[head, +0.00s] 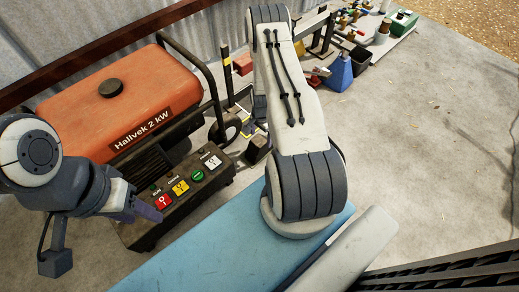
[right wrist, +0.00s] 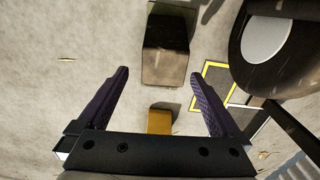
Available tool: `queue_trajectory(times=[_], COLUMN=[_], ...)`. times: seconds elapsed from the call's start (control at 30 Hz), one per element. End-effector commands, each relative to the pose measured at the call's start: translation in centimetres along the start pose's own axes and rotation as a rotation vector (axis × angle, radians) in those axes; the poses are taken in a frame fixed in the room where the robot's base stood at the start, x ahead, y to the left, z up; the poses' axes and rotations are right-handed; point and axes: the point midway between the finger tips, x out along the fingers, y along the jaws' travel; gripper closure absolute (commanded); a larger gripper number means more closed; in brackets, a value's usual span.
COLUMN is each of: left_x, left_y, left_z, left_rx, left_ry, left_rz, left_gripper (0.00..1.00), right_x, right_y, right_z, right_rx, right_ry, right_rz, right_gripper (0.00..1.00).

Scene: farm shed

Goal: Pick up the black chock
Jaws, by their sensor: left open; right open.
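The black chock (right wrist: 166,35) is a dark block with a paler, worn near face, on the concrete floor in the right wrist view. In the head view, a dark block by the generator's wheel (head: 257,150) appears to be it, partly covered by my right arm. My right gripper (right wrist: 159,76) is open, its two fingers either side of the view with the chock ahead between them; contact does not show. In the head view the right gripper is hidden behind its arm. My left gripper (head: 140,208) is open and empty in front of the generator's control panel.
An orange generator (head: 80,105) with a black wheel (right wrist: 275,45) stands beside the chock. A yellow-outlined floor mark (right wrist: 212,75) and a small yellow block (right wrist: 160,120) lie close by. A blue surface (head: 210,255) is in front.

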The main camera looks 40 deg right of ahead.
Motion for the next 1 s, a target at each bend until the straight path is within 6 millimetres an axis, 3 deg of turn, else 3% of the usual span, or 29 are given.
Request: queue_trajectory(times=[0.07,0.27,0.6,0.87,0.9,1.0], left_x=[1.3,1.9,5.7,5.6,5.6,5.6], left_y=[-0.1,-0.1,-0.4,-0.4,-0.4,-0.4], left_z=[0.1,0.1,0.3,0.3,0.3,0.3], left_rx=[0.000,0.000,0.000,0.000,0.000,0.000], left_ry=[0.000,0.000,0.000,0.000,0.000,0.000], left_rz=[0.000,0.000,0.000,0.000,0.000,0.000], left_gripper=[0.50,0.50,0.50,0.50,0.50,0.50], right_x=[1.8,3.0,7.4,7.5,7.5,7.5], right_y=[0.0,-0.2,-0.5,-0.5,-0.5,-0.5], right_z=[0.0,0.0,0.1,0.1,0.1,0.1], right_rx=[-0.001,-0.002,-0.003,-0.003,-0.003,-0.003], right_ry=[0.000,0.001,0.000,0.001,0.001,0.001], right_rz=[0.000,-0.001,0.001,-0.001,-0.001,-0.001], right_gripper=[0.00,0.00,0.00,0.00,0.04,0.42])
